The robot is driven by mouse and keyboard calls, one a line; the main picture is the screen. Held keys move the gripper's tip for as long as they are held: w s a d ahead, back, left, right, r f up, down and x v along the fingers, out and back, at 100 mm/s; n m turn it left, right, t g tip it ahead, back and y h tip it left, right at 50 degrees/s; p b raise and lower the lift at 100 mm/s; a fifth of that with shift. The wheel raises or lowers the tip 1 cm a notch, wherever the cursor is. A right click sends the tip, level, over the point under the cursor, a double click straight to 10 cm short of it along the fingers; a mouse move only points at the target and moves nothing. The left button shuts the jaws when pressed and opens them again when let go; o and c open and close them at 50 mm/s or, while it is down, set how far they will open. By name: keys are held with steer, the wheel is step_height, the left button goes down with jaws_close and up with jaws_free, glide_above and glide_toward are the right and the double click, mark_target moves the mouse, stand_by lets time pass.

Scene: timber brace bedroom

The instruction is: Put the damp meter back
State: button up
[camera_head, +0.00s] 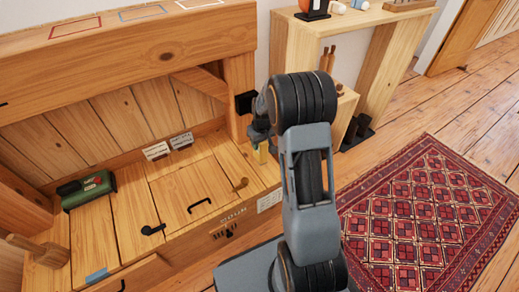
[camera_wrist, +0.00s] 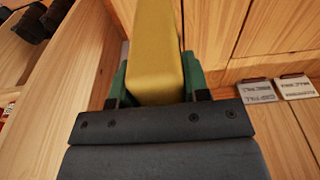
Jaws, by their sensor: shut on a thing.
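My gripper (camera_wrist: 155,88) is shut on a long yellow thing (camera_wrist: 155,45) with smooth sides, which looks like the damp meter. Green finger pads press it from both sides in the wrist view. Its far end runs out of the top of that view.
Two small label plates (camera_head: 157,151) (camera_head: 181,141) stand at the back of the bench. A green tool (camera_head: 88,190) lies at its left. Black hooks and handles (camera_head: 199,205) sit on its boards. A wooden shelf unit (camera_head: 375,75) stands behind my arm. A red rug (camera_head: 425,220) lies right.

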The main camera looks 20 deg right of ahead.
steer(key=shift+w+f+b, duration=0.15)
steer(key=shift+f+b, duration=0.2)
steer(key=shift+f, duration=0.6)
steer(key=shift+w+f+b, duration=0.15)
steer(key=shift+f+b, duration=0.15)
steer(key=shift+f, duration=0.6)
steer(key=shift+f, duration=0.15)
steer(key=o, duration=1)
steer(key=r+p, duration=0.1)
steer(key=r, duration=0.2)
steer(key=s+r+p, duration=0.1)
steer(key=r+p, duration=0.1)
steer(key=r, duration=0.2)
steer(key=r+p, duration=0.1)
steer(key=r, duration=0.3)
steer(key=shift+s+r, duration=0.2)
steer(key=shift+r, duration=0.05)
steer(key=s+a+r, duration=0.5)
steer(key=s, duration=0.5)
steer(key=s+a+r+m+t, duration=0.1)
steer(key=s+a+r, duration=0.4)
steer(key=s, duration=0.5)
steer(key=shift+s+a, duration=0.3)
steer(key=shift+a, duration=0.05)
steer(key=shift+p, duration=0.3)
